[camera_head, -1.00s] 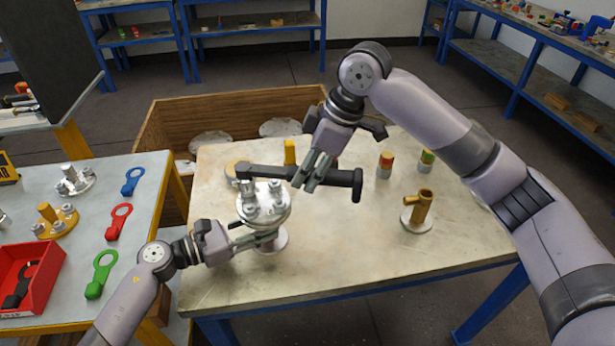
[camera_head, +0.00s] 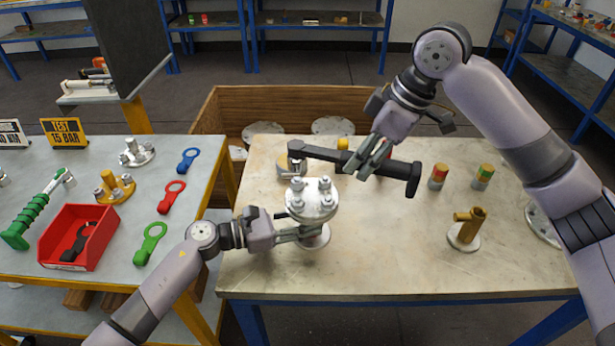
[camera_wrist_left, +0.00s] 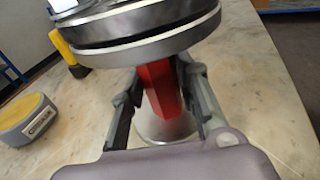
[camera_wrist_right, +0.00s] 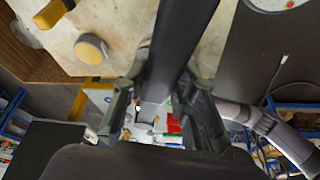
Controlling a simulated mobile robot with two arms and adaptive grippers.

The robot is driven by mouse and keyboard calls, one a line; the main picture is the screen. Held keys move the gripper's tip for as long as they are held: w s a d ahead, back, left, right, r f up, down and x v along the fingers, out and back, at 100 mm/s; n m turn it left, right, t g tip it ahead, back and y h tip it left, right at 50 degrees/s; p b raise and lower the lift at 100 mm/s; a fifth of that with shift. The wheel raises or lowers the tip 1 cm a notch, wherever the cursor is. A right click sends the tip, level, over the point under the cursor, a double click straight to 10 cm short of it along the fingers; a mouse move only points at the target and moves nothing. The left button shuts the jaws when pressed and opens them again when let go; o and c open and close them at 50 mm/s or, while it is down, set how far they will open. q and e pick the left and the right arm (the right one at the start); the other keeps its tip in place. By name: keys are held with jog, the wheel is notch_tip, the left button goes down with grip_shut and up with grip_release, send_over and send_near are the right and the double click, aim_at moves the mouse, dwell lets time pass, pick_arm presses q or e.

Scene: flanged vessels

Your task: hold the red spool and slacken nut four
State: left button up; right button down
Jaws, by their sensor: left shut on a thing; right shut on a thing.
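The red spool (camera_wrist_left: 163,88) is a flanged vessel with a red body under a grey round top flange (camera_head: 312,203). It stands upright on the table; the head view hides most of its body. My left gripper (camera_head: 306,233) is shut around the red body, below the flange. Several nuts on bolts (camera_head: 325,184) stand on the flange; I cannot read which is nut four. My right gripper (camera_head: 367,165) is shut on a black wrench (camera_head: 398,177), also seen in the right wrist view (camera_wrist_right: 181,40). The wrench head lies behind and apart from the nuts in the picture.
A brass-coloured branched vessel (camera_head: 467,230) and two small coloured cylinders (camera_head: 438,177) stand on the right of the table (camera_head: 400,262). A left bench holds a red bin (camera_head: 58,237), coloured ring spanners (camera_head: 151,242) and small flanged parts. The table's front right is clear.

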pick_arm(q)
jog(key=o, duration=1.1)
jog(key=v, duration=1.2)
